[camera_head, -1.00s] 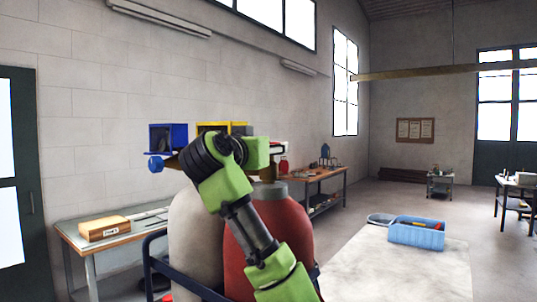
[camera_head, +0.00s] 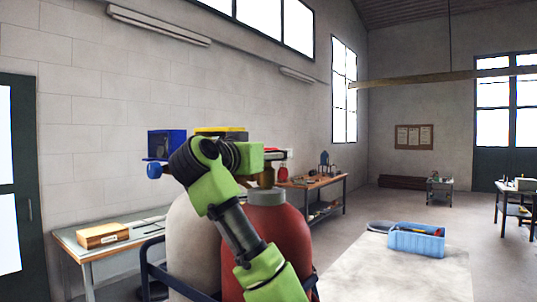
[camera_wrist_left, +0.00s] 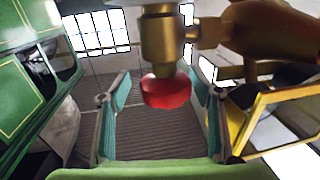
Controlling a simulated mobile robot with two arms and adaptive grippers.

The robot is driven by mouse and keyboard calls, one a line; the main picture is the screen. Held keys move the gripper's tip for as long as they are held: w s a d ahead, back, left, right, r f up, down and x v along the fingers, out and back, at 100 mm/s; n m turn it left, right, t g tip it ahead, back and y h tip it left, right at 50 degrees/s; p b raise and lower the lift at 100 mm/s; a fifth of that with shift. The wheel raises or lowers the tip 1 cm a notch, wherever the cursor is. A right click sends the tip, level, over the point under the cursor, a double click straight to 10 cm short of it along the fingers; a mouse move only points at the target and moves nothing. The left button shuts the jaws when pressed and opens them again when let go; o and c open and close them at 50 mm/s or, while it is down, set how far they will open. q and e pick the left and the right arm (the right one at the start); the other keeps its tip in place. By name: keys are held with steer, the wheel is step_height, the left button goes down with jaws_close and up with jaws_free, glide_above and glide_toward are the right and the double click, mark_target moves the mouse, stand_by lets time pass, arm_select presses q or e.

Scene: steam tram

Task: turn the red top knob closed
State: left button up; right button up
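The red knob (camera_wrist_left: 167,91) sits on the end of a brass valve (camera_wrist_left: 161,38) in the left wrist view. My left gripper (camera_wrist_left: 158,100) is open around it, with one teal-padded finger on each side and gaps between. In the head view, my green arm crosses in front of a cream cylinder (camera_head: 188,238) and a red cylinder (camera_head: 285,232). Its gripper and the red knob cannot be made out there. A blue knob (camera_head: 153,170) shows left of the arm. My right gripper is not in view.
A blue box (camera_head: 165,144) and a yellow one (camera_head: 219,130) are by the wall behind the arm. A workbench (camera_head: 75,242) stands at the left, another (camera_head: 318,184) behind. A blue crate (camera_head: 415,240) rests on a pale surface at the right.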

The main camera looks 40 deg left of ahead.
arm_select(q)
steer(key=shift+s+a, duration=0.15)
steer(key=shift+a, duration=0.05)
steer(key=shift+s, duration=0.15)
steer(key=v, duration=0.7)
steer(key=shift+s+d, duration=0.2)
steer(key=shift+d, duration=0.05)
steer(key=shift+w, duration=0.1)
